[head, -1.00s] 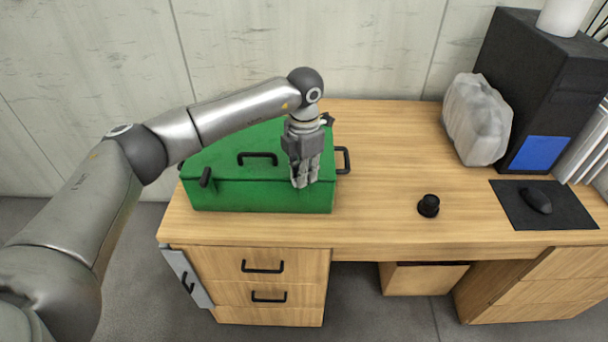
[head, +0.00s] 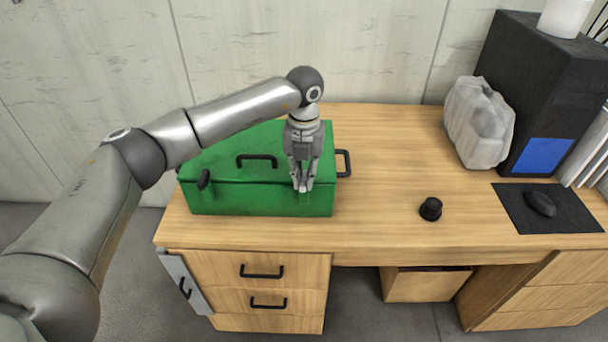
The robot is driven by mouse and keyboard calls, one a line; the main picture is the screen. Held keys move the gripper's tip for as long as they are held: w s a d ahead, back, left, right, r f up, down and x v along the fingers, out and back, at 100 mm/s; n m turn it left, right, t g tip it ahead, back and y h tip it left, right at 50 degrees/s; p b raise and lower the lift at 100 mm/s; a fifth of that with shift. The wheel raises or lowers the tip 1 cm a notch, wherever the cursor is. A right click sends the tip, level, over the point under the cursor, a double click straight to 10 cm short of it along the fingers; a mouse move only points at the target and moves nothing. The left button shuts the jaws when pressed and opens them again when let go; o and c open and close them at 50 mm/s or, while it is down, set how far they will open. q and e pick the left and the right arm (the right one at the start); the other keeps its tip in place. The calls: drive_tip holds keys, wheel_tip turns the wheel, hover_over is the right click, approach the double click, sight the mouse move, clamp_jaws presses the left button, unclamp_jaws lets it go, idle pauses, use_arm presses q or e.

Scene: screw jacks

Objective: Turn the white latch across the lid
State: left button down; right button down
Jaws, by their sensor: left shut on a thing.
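A green box (head: 235,200) with a closed lid stands on the left part of the desk. A black carrying handle (head: 257,160) is on top of the lid. My left gripper (head: 302,188) points down at the lid's front right edge. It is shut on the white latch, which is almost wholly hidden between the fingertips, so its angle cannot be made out. My right gripper is not in view.
The wooden desk (head: 385,170) is clear right of the box, apart from a small black knob-like object (head: 430,208). A crumpled grey-white object (head: 479,123), a black computer case (head: 555,95) and a mouse (head: 540,203) on a dark mat (head: 515,210) are further right.

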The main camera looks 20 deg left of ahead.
sight(304, 178)
use_arm(q)
drive_tip(key=shift+r+n, duration=0.1)
drive_tip(key=shift+n, duration=0.5)
drive_tip(key=c, duration=1.4)
unclamp_jaws()
drive_tip(key=shift+c, duration=0.2)
wheel_tip(304, 178, up, 12)
